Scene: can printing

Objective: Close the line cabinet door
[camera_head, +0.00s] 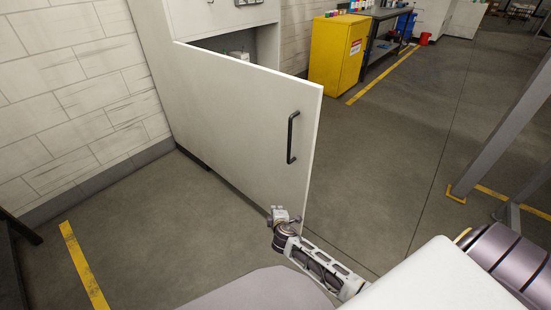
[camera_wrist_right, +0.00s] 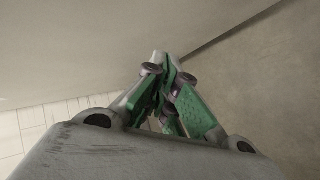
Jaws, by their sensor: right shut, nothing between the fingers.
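The white line cabinet door (camera_head: 235,120) stands open, swung out from the cabinet (camera_head: 150,30) on the left. Its black bar handle (camera_head: 291,138) is near the free edge, on the face toward me. My right gripper (camera_head: 279,213) is shut and empty, below the handle and in front of the door's lower part near the free edge. In the right wrist view the shut green fingers (camera_wrist_right: 168,80) point toward the pale door surface (camera_wrist_right: 70,45); I cannot tell whether they touch it. My left gripper is not in view.
A yellow cabinet (camera_head: 338,52) and a dark workbench (camera_head: 385,30) stand beyond the door. A grey metal frame (camera_head: 505,125) rises at the right. A white brick wall (camera_head: 70,80) is at the left. The floor between door and frame is clear.

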